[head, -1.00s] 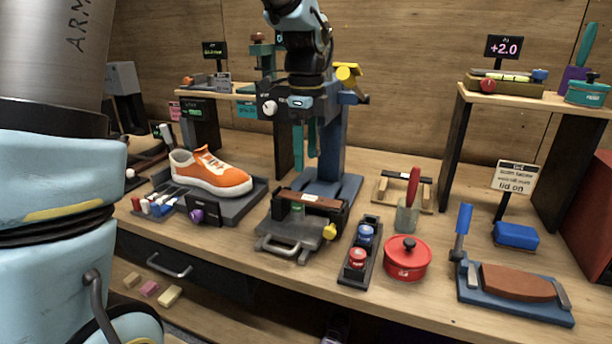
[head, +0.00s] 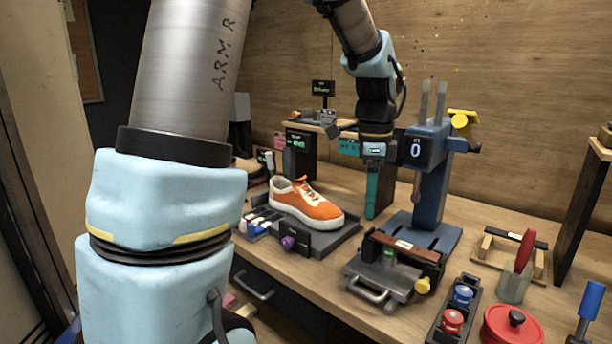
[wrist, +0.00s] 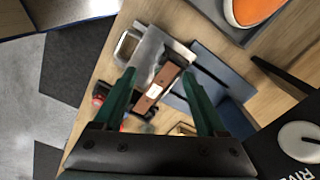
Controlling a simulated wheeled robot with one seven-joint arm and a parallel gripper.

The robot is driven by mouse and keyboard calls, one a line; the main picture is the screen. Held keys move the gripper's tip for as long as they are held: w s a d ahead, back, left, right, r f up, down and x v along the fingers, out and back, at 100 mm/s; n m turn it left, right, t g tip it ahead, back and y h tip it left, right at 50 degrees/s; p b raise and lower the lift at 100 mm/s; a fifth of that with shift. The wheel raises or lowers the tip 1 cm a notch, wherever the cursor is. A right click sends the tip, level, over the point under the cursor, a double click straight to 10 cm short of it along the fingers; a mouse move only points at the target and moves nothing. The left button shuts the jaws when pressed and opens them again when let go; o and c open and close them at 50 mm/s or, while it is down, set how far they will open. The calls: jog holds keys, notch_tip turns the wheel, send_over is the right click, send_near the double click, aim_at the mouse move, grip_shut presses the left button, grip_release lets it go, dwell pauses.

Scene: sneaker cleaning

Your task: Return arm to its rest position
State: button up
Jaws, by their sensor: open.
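My gripper (head: 371,212) hangs with its teal fingers pointing down, just left of the blue press stand (head: 436,190) in the head view. My dark and light-blue arm comes down to it from the top. In the wrist view my gripper (wrist: 158,74) has its two teal fingers spread apart with nothing held between them. Below and beyond the fingers lies the metal-handled holder with a brown bar (wrist: 158,88). The orange sneaker (head: 308,202) rests on a dark tray to the left of the gripper in the head view.
The blue press stand with a "0" display is close on the gripper's right. A small shelf (head: 318,124) stands behind. The holder (head: 388,262), a red pot (head: 512,326) and red and blue jars (head: 456,308) stand in front and to the right.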

jog(key=s+a+f+n, duration=0.2)
jog(key=a+n, duration=0.4)
jog(key=a, duration=0.1)
jog(key=s+a+f+n, duration=0.2)
jog(key=a+f+n, duration=0.1)
jog(key=a+n, duration=0.4)
jog(key=s+a+f+n+t, duration=0.1)
jog(key=s+a+f+n, duration=0.1)
jog(key=a+n, duration=0.4)
jog(key=shift+s+a+f+n, duration=0.15)
jog(key=shift+a+f+n, duration=0.4)
jog(key=shift+a, duration=0.7)
jog(key=shift+f, duration=0.1)
jog(key=shift+c, duration=0.4)
